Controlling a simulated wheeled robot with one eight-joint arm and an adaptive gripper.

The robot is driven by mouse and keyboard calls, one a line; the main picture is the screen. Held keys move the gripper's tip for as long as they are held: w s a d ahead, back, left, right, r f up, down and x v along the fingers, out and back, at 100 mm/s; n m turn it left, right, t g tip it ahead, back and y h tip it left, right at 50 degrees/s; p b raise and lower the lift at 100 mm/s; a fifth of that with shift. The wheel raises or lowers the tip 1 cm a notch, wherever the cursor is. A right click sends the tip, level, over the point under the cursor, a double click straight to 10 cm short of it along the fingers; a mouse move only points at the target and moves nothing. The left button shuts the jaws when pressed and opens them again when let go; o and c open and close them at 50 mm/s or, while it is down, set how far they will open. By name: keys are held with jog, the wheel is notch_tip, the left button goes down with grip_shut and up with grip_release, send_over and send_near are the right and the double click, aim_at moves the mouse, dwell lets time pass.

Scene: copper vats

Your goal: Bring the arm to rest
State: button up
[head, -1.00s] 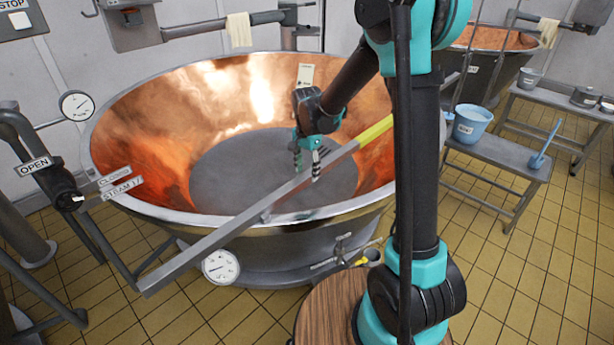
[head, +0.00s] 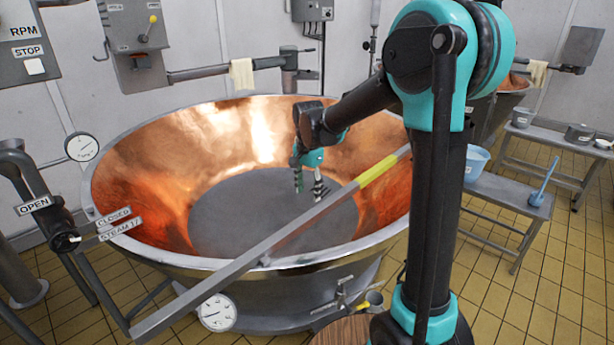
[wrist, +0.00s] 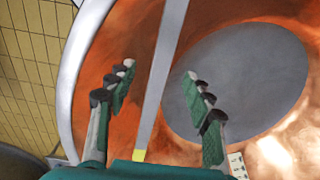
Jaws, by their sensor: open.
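My gripper (head: 308,184) hangs over the inside of the large copper vat (head: 140,165), fingers pointing down and apart. It is open with nothing between the fingers. In the wrist view my gripper (wrist: 158,85) shows both green and black fingers spread wide. A grey bar with a yellow end (head: 280,235) slants across the vat's front rim, and it also shows between the fingers in the wrist view (wrist: 163,70). I cannot tell how far the fingertips are from the bar.
Control boxes (head: 133,40) and a horizontal pipe (head: 210,72) with a cloth (head: 241,74) are behind the vat. A valve labelled OPEN (head: 50,215) stands at left. A bench (head: 500,190) with a blue bucket (head: 475,160) is at right. Tiled floor (head: 560,290) in front of the bench is clear.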

jog(key=s+d+f+n+t, duration=0.2)
jog(key=s+d+f+n, duration=0.2)
jog(key=s+d, duration=0.5)
jog(key=s+d+f+n+t, duration=0.2)
jog(key=s+d+f+n, duration=0.2)
jog(key=s+d, duration=0.5)
jog(key=s, duration=0.3)
jog(key=shift+s+d+f+n, duration=0.25)
jog(key=shift+d+n, duration=0.05)
jog(key=shift+d, duration=0.05)
